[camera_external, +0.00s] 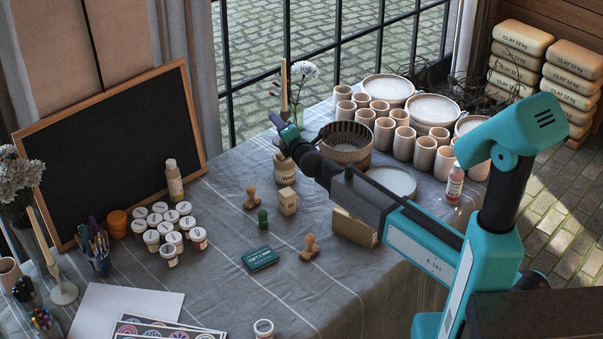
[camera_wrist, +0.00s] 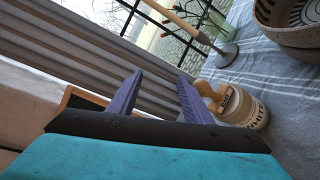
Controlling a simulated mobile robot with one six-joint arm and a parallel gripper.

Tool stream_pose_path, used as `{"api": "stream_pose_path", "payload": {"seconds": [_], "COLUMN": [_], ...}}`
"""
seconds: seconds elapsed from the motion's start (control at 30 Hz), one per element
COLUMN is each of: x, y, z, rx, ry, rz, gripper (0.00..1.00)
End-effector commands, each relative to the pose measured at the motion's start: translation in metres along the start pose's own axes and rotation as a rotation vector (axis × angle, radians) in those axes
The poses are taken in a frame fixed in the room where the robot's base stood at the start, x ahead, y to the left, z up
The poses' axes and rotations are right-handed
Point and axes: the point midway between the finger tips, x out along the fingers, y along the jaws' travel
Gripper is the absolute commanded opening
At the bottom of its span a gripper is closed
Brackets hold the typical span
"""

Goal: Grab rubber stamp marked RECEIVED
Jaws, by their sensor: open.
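Two wooden-handled stamps stand on the grey cloth, one left of centre (camera_external: 251,198) and one nearer the front (camera_external: 310,247). I cannot read RECEIVED on either. My gripper (camera_external: 277,120) is raised at the far side of the table, beyond and above both stamps. In the wrist view its two purple fingers (camera_wrist: 160,77) are apart with nothing between them. A wooden piece with a small dark label (camera_wrist: 224,99) shows beside the right finger, against a jar marked WHITE (camera_wrist: 246,112). Whether it is a stamp I cannot tell. That jar also shows in the external view (camera_external: 285,174).
A blackboard (camera_external: 110,150) leans at left.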

Motion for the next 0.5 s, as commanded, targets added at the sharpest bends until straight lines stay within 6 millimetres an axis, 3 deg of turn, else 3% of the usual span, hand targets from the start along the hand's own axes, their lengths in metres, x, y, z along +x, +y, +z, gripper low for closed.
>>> {"api": "stream_pose_path", "payload": {"seconds": [0.03,0.1,0.27,0.4,0.5], "x": [-0.007,-0.017,-0.043,-0.073,-0.098], "y": [0.009,0.017,0.029,0.026,0.012], "z": [-0.025,-0.054,-0.114,-0.159,-0.180], "rx": [-0.019,-0.044,-0.114,-0.196,-0.275], "ry": [0.025,0.051,0.097,0.110,0.091], "rz": [0.008,0.015,0.018,-0.002,-0.039], "gripper": [0.45,0.45,0.45,0.45,0.45]}}
